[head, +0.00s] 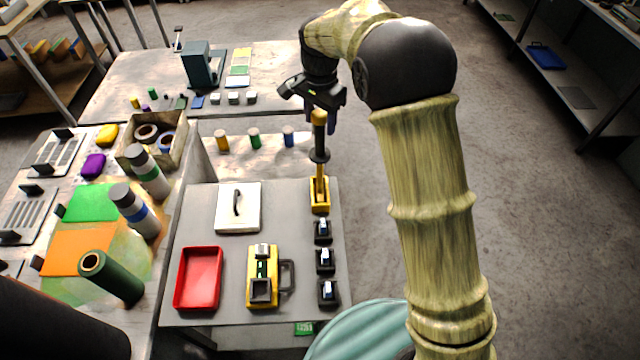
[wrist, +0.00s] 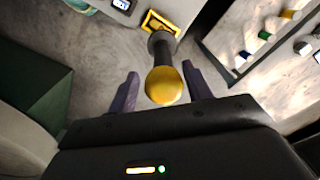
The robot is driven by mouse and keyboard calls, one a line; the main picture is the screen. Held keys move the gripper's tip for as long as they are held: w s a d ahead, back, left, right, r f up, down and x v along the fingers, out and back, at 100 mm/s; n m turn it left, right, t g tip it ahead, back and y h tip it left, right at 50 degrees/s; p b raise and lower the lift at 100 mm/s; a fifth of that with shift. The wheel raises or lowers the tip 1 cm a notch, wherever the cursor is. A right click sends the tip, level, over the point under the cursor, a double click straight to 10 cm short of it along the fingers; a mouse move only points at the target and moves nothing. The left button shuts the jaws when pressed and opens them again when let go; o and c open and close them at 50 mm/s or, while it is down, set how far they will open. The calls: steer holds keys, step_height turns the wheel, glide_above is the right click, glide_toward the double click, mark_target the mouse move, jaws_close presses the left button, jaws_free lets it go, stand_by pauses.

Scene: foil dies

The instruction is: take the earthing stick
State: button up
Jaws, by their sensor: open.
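The earthing stick (head: 319,155) stands upright in a yellow holder (head: 320,195) at the far right corner of the grey table. It has a yellow knob on top, a black guard and a yellow lower part. In the wrist view its yellow knob (wrist: 165,86) faces the camera, with the dark shaft behind it and the yellow holder (wrist: 161,24) beyond. My gripper (head: 327,112) is at the top of the stick. In the wrist view my gripper (wrist: 162,90) is open, one finger on each side of the knob, with visible gaps.
On the grey table (head: 220,251) are a red tray (head: 198,279), a yellow device with a handle (head: 262,277), a white plate with a handle (head: 238,208) and several small black-and-white blocks (head: 325,261). Small coloured cylinders (head: 254,139) stand behind. Open floor lies to the right.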

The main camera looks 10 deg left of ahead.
mark_target(320, 132)
steer(key=shift+f, duration=0.1)
steer(key=f+p, duration=0.2)
steer(key=f, duration=0.3)
steer(key=shift+w, duration=0.2)
stand_by(0.4)
steer(key=shift+a, duration=0.1)
jaws_close()
stand_by(1.2)
